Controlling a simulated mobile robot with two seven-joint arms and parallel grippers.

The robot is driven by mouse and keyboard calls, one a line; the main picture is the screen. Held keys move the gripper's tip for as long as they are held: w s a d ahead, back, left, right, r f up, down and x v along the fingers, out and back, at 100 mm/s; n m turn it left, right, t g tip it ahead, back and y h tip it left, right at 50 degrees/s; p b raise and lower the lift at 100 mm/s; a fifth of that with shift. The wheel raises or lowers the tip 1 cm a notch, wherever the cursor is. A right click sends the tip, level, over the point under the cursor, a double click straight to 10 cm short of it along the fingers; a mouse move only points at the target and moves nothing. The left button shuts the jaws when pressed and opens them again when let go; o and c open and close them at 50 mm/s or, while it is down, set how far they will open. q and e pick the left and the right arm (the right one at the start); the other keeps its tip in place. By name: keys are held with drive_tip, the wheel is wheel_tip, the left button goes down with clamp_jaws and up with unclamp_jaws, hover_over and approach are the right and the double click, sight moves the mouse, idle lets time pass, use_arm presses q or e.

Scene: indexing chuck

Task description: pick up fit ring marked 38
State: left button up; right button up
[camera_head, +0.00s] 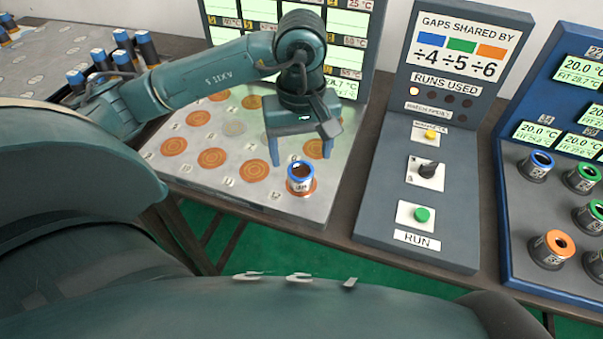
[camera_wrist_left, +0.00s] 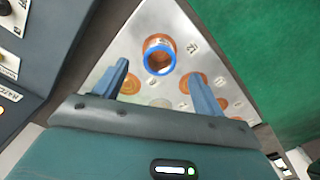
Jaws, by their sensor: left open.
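A dark ring with a blue rim (camera_head: 300,180) stands upright on an orange disc mark at the front right of the metal plate (camera_head: 245,196). Its small label is too blurred to read, so I cannot tell whether it is marked 38. In the left wrist view the blue rim (camera_wrist_left: 146,60) lies ahead of my fingertips. My left gripper (camera_head: 301,158) is open and points down, just behind and above this ring. In the left wrist view my left gripper (camera_wrist_left: 158,70) has nothing between its fingers. My right gripper is not in view.
A console with a green button (camera_head: 422,214) and a dark knob (camera_head: 431,170) stands right of the plate. A blue rack (camera_head: 513,205) at the far right holds several rings with blue, green and orange rims. Blue-topped cylinders (camera_head: 122,59) stand at the back left.

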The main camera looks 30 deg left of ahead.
sight(301, 170)
use_arm(q)
drive_tip(key=shift+a+f+p, duration=0.1)
drive_tip(key=shift+f+p, duration=0.6)
drive_tip(key=shift+f, duration=2.5)
drive_tip(key=shift+w+r, duration=0.1)
drive_tip(key=c, duration=1.4)
